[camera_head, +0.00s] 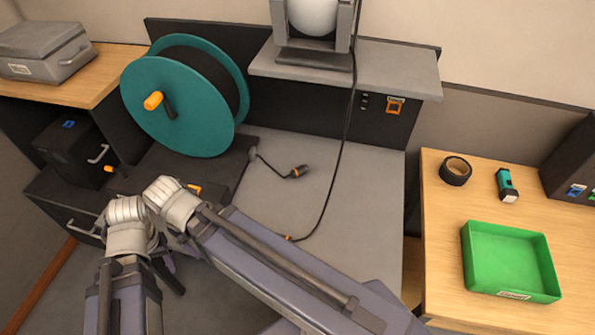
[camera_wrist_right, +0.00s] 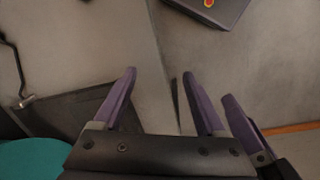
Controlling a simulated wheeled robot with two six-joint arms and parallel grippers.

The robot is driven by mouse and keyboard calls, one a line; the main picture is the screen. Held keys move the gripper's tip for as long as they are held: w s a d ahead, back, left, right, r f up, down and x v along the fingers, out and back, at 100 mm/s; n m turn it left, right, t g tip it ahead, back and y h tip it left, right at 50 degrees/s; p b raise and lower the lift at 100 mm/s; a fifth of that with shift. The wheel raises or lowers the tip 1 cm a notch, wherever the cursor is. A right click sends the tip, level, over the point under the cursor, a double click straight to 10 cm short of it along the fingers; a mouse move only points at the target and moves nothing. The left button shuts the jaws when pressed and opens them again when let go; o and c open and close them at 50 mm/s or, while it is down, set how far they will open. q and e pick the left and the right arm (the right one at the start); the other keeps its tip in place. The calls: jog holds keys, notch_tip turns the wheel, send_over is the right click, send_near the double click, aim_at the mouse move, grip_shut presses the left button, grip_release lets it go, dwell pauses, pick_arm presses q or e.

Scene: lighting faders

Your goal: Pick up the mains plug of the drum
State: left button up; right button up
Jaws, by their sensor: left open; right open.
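The mains plug (camera_head: 300,171), dark with an orange band, lies on the grey worktop to the right of the drum. A short black cable runs to it from a grey fitting beside the drum base. The teal drum (camera_head: 178,105) stands upright with an orange crank knob. My left gripper (camera_head: 168,272) is open, low in front of the drum base and well away from the plug; its fingers are partly hidden. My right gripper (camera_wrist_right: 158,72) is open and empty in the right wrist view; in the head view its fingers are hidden. I cannot make out the plug in the wrist view.
A lamp (camera_head: 305,20) stands on a raised shelf (camera_head: 405,70); its black cable hangs onto the worktop (camera_head: 360,200), near the plug. A green tray (camera_head: 512,295), black tape roll (camera_head: 455,171) and teal device (camera_head: 507,185) are on the right table. The worktop around the plug is mostly clear.

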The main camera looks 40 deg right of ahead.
dwell(0.3)
jog(key=shift+o, duration=0.8)
jog(key=shift+w+d, duration=0.1)
jog(key=shift+o, duration=1.3)
jog(key=w+d+m, duration=0.1)
jog(key=w+d, duration=0.3)
jog(key=d, duration=0.2)
jog(key=shift+w+f+y+b, duration=0.3)
jog(key=shift+w+f+b, duration=0.05)
jog(key=shift+f+b, duration=0.1)
jog(key=m+t+b, duration=0.2)
jog(key=m+t, duration=0.1)
jog(key=m, duration=0.1)
send_over(300, 167)
jog(key=s, duration=0.2)
jog(key=shift+d+f, duration=0.15)
jog(key=shift+f, duration=0.6)
jog(key=b+x, duration=0.8)
jog(key=shift+a, duration=0.4)
jog(key=shift+r, duration=0.1)
